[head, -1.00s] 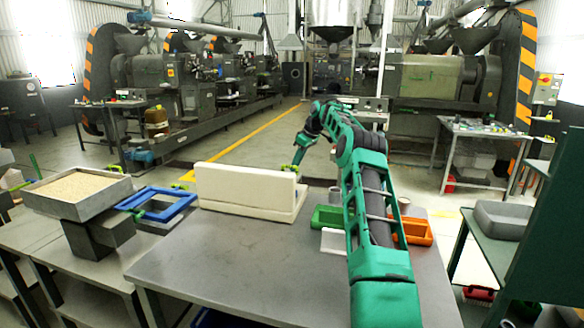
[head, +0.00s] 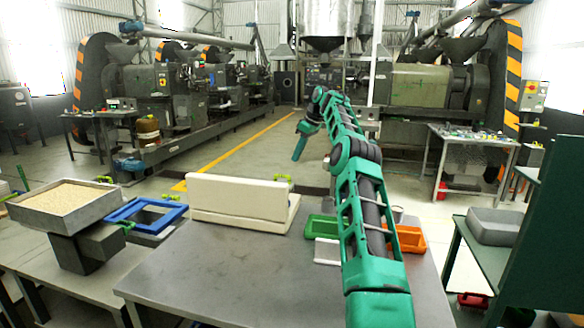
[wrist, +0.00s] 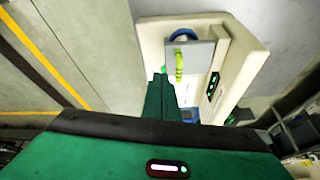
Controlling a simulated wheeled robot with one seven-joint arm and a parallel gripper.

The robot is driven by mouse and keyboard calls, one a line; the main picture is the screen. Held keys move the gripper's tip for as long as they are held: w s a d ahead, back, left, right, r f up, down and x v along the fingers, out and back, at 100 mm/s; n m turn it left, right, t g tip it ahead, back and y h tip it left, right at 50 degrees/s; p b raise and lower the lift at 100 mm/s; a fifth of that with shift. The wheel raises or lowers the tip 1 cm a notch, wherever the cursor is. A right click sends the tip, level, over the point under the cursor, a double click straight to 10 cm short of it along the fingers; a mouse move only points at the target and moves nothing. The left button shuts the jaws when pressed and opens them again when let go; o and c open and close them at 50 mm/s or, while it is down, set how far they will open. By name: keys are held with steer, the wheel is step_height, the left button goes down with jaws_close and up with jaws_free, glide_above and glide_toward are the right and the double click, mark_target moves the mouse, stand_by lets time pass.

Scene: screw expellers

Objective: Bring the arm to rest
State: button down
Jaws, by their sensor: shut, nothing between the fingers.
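My green arm (head: 362,190) reaches out over the grey table and bends up and away from me. My gripper (head: 297,154) hangs from its far end, fingers pointing down, in the air above and behind the cream box-like unit (head: 238,198). In the wrist view my gripper's dark green fingers (wrist: 161,98) are together and empty. Below them that view shows a cream unit (wrist: 245,65) with a grey plate (wrist: 203,54), a yellow-green handle (wrist: 179,65) and small green lights.
The grey table (head: 215,265) is clear in front. A blue frame (head: 146,213) and a tray of grain (head: 65,197) are at left. A green bin (head: 322,227) and an orange bin (head: 411,239) flank my arm. A dark green panel (head: 550,220) rises at right.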

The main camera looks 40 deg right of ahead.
steer(key=shift+s+d+r, duration=0.1)
steer(key=shift+s+r, duration=0.05)
steer(key=shift+r, duration=0.4)
steer(key=s+a+r+m+g, duration=0.15)
steer(key=a+r, duration=0.25)
steer(key=a, duration=0.8)
steer(key=s+a+r+m+g+h, duration=0.1)
steer(key=s+a+m+h, duration=0.1)
steer(key=s+a, duration=0.85)
steer(key=s+a+f+m, duration=0.2)
steer(key=s+f, duration=0.3)
steer(key=s, duration=0.9)
steer(key=s+a+f+m+g, duration=0.1)
steer(key=s+a+f+m, duration=0.2)
steer(key=s, duration=1.1)
steer(key=s+a+f+m, duration=0.2)
steer(key=s+a+f, duration=0.4)
steer(key=s, duration=0.7)
steer(key=shift+s+f, duration=0.4)
steer(key=shift+m+g, duration=0.25)
